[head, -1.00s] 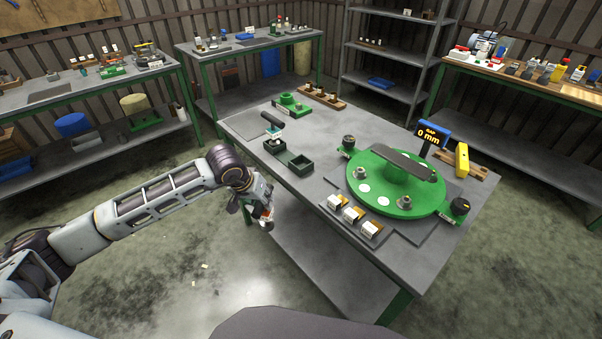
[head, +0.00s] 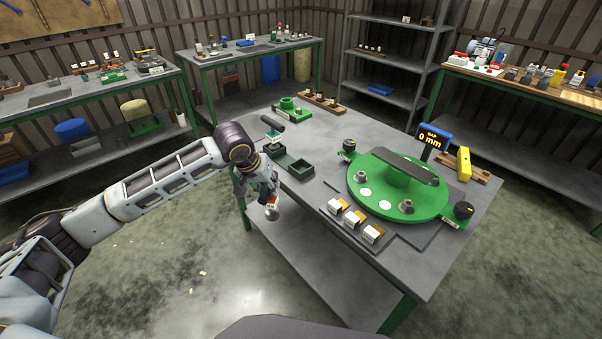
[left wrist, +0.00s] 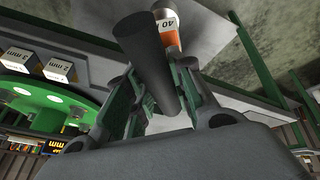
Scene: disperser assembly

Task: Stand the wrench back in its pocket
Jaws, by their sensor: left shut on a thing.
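My left gripper (head: 266,188) is shut on the wrench, just off the table's left edge. The wrench's white and orange label (head: 271,202) and grey lower end hang below the fingers. In the left wrist view a dark grey cylinder (left wrist: 152,62) of the wrench lies between the fingers (left wrist: 155,88), with a label reading 40 beyond it. The dark green holder (head: 303,175) stands on the table, up and right of the gripper, and its two nearer pockets look empty. A dark-handled tool with a teal and white tag (head: 273,136) stands at its far end. My right gripper is not in view.
The green disc fixture (head: 430,197) fills the right of the table (head: 310,230). Several labelled blocks (head: 354,219) lie at its front. A green base (head: 290,110) and a wooden rack (head: 322,99) stand at the back. The table between holder and disc is clear.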

